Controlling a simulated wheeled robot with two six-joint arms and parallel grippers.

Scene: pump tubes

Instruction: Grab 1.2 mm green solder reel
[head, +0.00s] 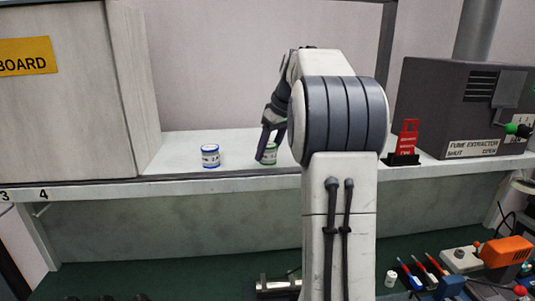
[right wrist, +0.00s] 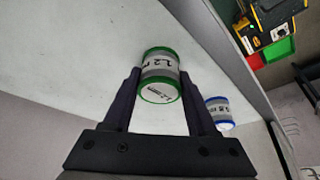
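The green-rimmed solder reel (head: 270,155), marked 1.2 in the right wrist view (right wrist: 160,70), is on the white shelf, partly hidden by my right gripper in the head view. My right gripper (head: 268,143) reaches down to it. In the right wrist view the right gripper's fingers (right wrist: 160,78) lie against both sides of the reel with no clear gap, so it looks shut on it. Whether the reel is lifted off the shelf cannot be told. My left gripper is not in view.
A blue-rimmed reel (head: 210,156) stands left of the green one, close beside a finger in the right wrist view (right wrist: 219,113). A red tag in a black holder (head: 405,143) and the fume extractor (head: 463,110) are at right. A wooden cabinet (head: 60,120) stands at left.

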